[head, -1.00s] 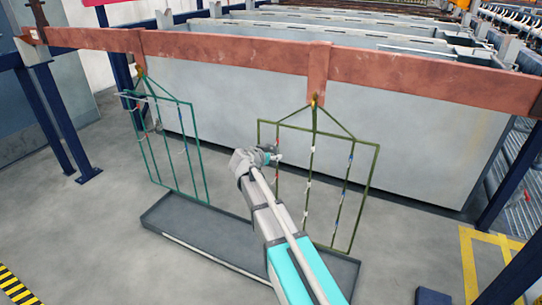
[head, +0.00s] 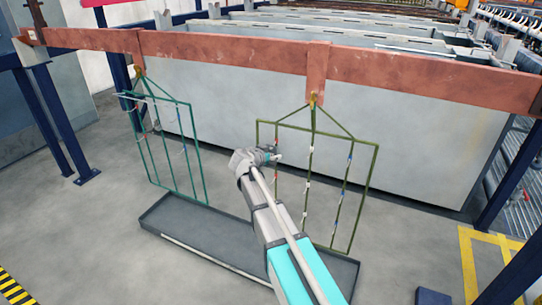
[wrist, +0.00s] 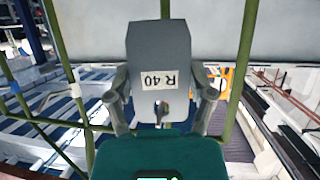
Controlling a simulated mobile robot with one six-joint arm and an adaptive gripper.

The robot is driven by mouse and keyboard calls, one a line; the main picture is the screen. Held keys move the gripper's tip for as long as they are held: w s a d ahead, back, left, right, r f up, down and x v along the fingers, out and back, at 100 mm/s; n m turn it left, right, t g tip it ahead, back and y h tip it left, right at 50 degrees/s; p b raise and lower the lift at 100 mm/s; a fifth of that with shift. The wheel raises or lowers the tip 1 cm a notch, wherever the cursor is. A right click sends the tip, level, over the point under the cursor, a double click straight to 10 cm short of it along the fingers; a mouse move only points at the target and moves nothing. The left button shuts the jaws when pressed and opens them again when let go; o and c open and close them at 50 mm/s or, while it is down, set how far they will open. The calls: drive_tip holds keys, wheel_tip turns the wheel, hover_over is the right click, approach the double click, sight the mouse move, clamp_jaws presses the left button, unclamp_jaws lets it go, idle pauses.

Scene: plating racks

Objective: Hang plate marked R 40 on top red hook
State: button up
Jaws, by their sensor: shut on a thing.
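A grey plate with a white label reading R 40, upside down, (wrist: 160,50) fills the middle of the wrist view. My gripper (wrist: 163,100) is shut on it, one finger at each side edge. A hole with a small reddish bit shows low on the plate; I cannot tell whether that bit is a hook. In the head view my gripper (head: 272,155) is at the left side of the right-hand green rack (head: 375,165), near its upper part. The plate is too small to make out there. Small coloured hooks sit on the rack's bars; the top red one is not clear.
A second green rack (head: 203,170) hangs to the left. Both racks hang from a copper-coloured bar (head: 230,51). A dark shallow tray (head: 190,225) lies on the floor below. A large grey tank (head: 430,140) stands behind.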

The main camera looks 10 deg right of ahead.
drive_tip(key=shift+w+d+f+b, duration=0.2)
drive_tip(key=shift+f+b, duration=0.1)
idle(0.6)
drive_tip(key=o, duration=1.2)
drive_tip(key=shift+s+r, duration=0.1)
drive_tip(key=shift+r, duration=0.05)
drive_tip(key=s+a, duration=0.2)
drive_tip(key=s, duration=0.1)
drive_tip(key=s+a+r+p, duration=0.1)
drive_tip(key=s+a, duration=0.2)
drive_tip(key=s+a+p, duration=0.1)
drive_tip(key=s+a, duration=0.1)
drive_tip(key=s, duration=0.2)
drive_tip(key=shift+s+a+r, duration=0.1)
drive_tip(key=shift+a+r, duration=0.05)
drive_tip(key=shift+r, duration=0.2)
